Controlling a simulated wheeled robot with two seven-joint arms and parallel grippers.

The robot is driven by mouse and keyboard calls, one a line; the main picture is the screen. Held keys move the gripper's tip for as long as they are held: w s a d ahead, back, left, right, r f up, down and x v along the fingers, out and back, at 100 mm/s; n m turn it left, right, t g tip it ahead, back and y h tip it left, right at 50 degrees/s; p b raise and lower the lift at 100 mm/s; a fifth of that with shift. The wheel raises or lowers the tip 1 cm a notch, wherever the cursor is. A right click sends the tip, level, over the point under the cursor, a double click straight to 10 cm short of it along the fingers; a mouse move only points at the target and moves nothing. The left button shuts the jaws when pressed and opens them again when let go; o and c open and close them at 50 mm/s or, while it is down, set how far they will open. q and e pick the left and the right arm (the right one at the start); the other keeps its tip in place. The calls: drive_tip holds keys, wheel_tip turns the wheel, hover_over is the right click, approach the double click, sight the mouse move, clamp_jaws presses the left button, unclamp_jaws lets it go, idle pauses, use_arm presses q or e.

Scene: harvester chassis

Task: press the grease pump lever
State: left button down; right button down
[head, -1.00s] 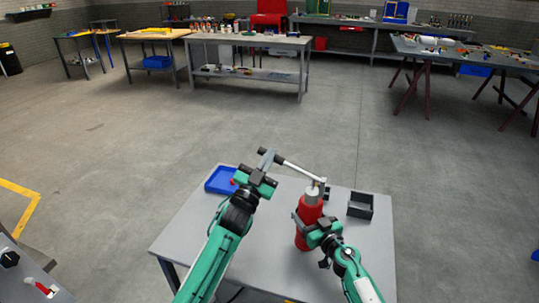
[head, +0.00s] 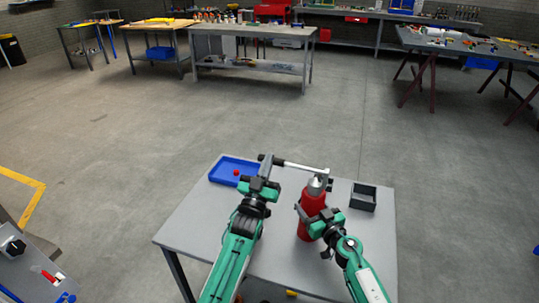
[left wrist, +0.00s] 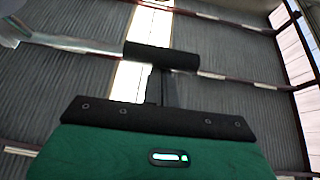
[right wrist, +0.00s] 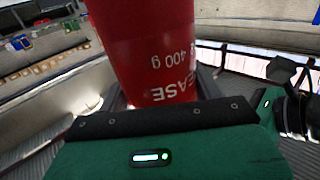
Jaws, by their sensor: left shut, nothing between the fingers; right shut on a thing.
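The red grease pump (head: 311,220) stands upright on the grey table, with a grey metal head on top. Its lever (head: 303,167) runs from the head out to the left, close to level, with a dark grip at its end. In the left wrist view the black grip (left wrist: 150,57) lies across the tip of my left gripper (left wrist: 166,90). That gripper (head: 265,167) is shut with nothing between its fingers; I cannot tell whether it touches the grip. My right gripper (head: 309,213) is shut around the pump body, whose red side fills the right wrist view (right wrist: 150,45).
An open dark box (head: 363,199) stands right of the pump. The front left of the tabletop (head: 200,226) is clear. Workbenches stand far behind.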

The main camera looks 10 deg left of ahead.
use_arm(q)
drive_tip(key=shift+d+f+n+y, duration=0.1)
drive_tip(key=shift+f+n+y, duration=0.45)
drive_tip(key=shift+f, duration=0.5)
drive_tip(key=shift+f+n+y, duration=0.35)
drive_tip(key=shift+f+n, duration=0.3)
drive_tip(key=shift+f, duration=0.5)
drive_tip(key=s+a, duration=0.1)
drive_tip(key=s, duration=0.8)
drive_tip(key=shift+s+a+f, duration=0.15)
drive_tip(key=shift+s, duration=0.1)
